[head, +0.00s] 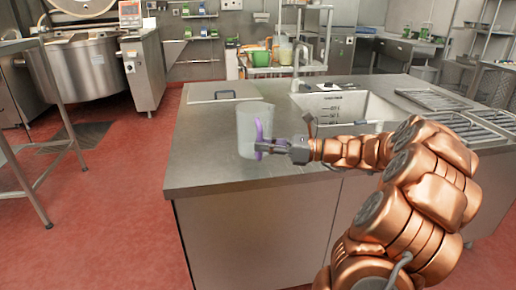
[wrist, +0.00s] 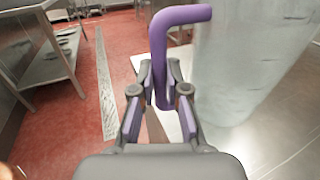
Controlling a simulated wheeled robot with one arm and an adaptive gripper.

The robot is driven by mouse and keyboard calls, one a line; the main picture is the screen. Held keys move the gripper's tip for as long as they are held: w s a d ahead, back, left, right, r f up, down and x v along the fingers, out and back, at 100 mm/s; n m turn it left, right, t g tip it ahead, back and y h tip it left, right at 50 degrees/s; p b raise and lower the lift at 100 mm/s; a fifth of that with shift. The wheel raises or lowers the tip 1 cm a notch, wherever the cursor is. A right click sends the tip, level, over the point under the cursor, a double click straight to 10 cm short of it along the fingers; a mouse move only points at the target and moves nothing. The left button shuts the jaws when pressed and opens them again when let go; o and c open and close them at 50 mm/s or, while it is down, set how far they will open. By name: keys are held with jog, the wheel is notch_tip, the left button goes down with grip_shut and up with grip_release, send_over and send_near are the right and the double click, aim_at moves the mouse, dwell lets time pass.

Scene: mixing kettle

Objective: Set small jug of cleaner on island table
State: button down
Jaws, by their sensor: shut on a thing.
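The small jug (head: 246,132) is a translucent, pale container with a purple handle. In the head view it is upright at the left part of the island table (head: 205,173); I cannot tell whether its base touches the top. My gripper (head: 270,148) is at the jug's right side, shut on the purple handle. In the wrist view the handle (wrist: 160,60) runs down between the fingers of my gripper (wrist: 160,100), and the jug's cloudy body (wrist: 245,65) fills the right side.
A sink (head: 345,105) is set in the island behind my arm, with a faucet (head: 297,65). A cutting board or lid (head: 222,93) lies at the back left. The front left of the top is bare.

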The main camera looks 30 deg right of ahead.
jog(key=w, duration=0.3)
jog(key=w+d, duration=0.1)
jog(key=w, duration=0.1)
jog(key=shift+w+d+f, duration=0.1)
jog(key=shift+w+f, duration=0.15)
jog(key=shift+w, duration=0.1)
jog(key=shift+w+f, duration=0.15)
jog(key=shift+w, duration=0.1)
jog(key=shift+f+b, duration=0.6)
jog(key=shift+f, duration=1.1)
jog(key=c, duration=1.2)
grip_release()
jog(key=shift+s, duration=0.1)
jog(key=p+v, duration=0.1)
jog(key=v, duration=1.1)
jog(key=shift+d+p, duration=0.1)
jog(key=shift+p, duration=0.2)
